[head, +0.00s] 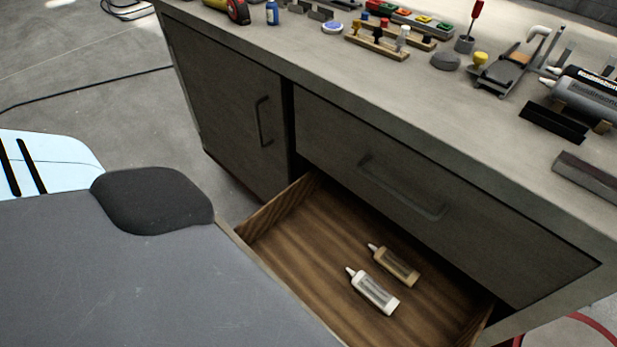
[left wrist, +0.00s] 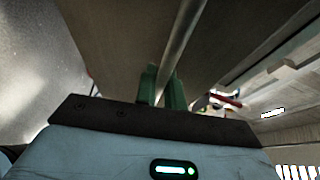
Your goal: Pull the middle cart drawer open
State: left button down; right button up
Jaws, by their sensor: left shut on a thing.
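The middle cart drawer (head: 310,235) stands well open below a closed top drawer (head: 350,150) in the head view. Its wooden inside holds a white bottle (head: 374,291) and a tan bottle (head: 395,266), both lying on their sides. Its front face and handle are hidden behind my arm in the head view. In the left wrist view, my left gripper (left wrist: 163,88) has its green fingers shut around a long metal handle bar (left wrist: 183,40). My right gripper is in neither view.
The closed top drawer has a bar handle (head: 400,190). A closed cabinet door (head: 225,105) is left of it. The cart top (head: 330,70) carries glue bottles, stamps, a tape measure and clamps. A cable crosses the open floor (head: 80,70) at left.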

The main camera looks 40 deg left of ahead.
pick_arm(q)
jog(key=shift+s, duration=1.65)
jog(key=c, duration=1.5)
grip_release()
jog(key=v, duration=0.7)
jog(key=shift+s+a, duration=0.25)
jog(key=shift+s, duration=0.05)
jog(key=shift+r, duration=0.1)
